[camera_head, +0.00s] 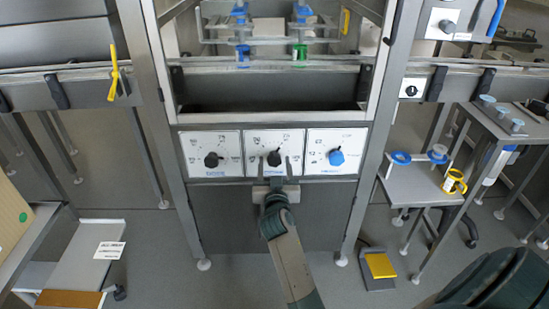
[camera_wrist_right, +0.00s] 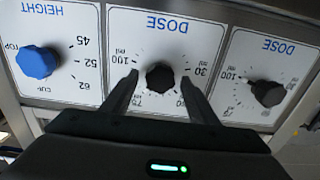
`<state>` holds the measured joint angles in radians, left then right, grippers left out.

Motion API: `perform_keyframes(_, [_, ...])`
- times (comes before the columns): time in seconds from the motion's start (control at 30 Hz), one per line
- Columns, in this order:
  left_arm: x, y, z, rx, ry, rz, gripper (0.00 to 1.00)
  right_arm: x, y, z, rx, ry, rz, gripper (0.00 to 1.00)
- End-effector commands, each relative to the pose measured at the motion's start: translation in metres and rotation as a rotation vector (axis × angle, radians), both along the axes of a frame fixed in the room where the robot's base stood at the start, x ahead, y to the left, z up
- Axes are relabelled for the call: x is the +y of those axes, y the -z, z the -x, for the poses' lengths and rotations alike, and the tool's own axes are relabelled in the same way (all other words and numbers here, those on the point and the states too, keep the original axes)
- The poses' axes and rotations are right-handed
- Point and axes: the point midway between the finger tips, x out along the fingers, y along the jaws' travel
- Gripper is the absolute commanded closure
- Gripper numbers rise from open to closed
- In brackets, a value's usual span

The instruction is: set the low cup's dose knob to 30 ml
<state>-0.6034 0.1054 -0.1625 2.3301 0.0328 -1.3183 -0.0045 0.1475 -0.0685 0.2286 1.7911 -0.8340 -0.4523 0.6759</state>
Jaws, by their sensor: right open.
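The middle dose panel (camera_head: 253,165) has a black knob (camera_head: 274,158), which also shows in the wrist view (camera_wrist_right: 160,76). A second black dose knob (camera_head: 212,159) sits on the left panel; it shows at the right of the upside-down wrist view (camera_wrist_right: 268,93). The frames do not clearly show which belongs to the low cup. My right gripper (camera_wrist_right: 160,80) is open, its fingers on either side of the middle knob; contact cannot be told. In the head view it (camera_head: 275,165) partly covers that panel's lower part. The middle knob's exact setting is unclear. My left gripper is not in view.
A blue height knob (camera_head: 336,157) is on the right panel, close beside the middle one. Above the panels, a blue part (camera_head: 242,56) and a green part (camera_head: 299,52) stand in the machine frame. A yellow mug (camera_head: 453,182) is on the right-hand shelf.

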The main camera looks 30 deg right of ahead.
Motion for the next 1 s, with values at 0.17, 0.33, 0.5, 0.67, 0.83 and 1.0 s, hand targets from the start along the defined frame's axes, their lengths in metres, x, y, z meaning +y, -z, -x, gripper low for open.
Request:
perform_keyframes(0.17, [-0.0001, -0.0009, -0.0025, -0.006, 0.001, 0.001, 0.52, 0.0005, 0.0, 0.0005, 0.0, 0.001, 0.0, 0.46])
perform_keyframes(0.33, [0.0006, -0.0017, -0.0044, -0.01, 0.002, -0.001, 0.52, 0.0004, -0.0001, 0.0005, 0.0, 0.001, 0.0, 0.46])
perform_keyframes(0.5, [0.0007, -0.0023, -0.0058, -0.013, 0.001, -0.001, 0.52, 0.0003, -0.0002, 0.0005, 0.0, 0.001, 0.0, 0.7])
perform_keyframes(0.67, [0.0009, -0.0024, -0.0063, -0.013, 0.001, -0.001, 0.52, 0.0003, -0.0002, 0.0004, 0.0, 0.001, 0.0, 0.87])
perform_keyframes(0.83, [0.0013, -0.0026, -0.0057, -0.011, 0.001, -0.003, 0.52, 0.0004, -0.0004, 0.0003, 0.004, 0.001, 0.007, 0.87])
perform_keyframes(1.0, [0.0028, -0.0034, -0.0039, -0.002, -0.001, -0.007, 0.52, 0.0005, -0.0008, 0.0003, 0.022, 0.002, 0.037, 0.87])
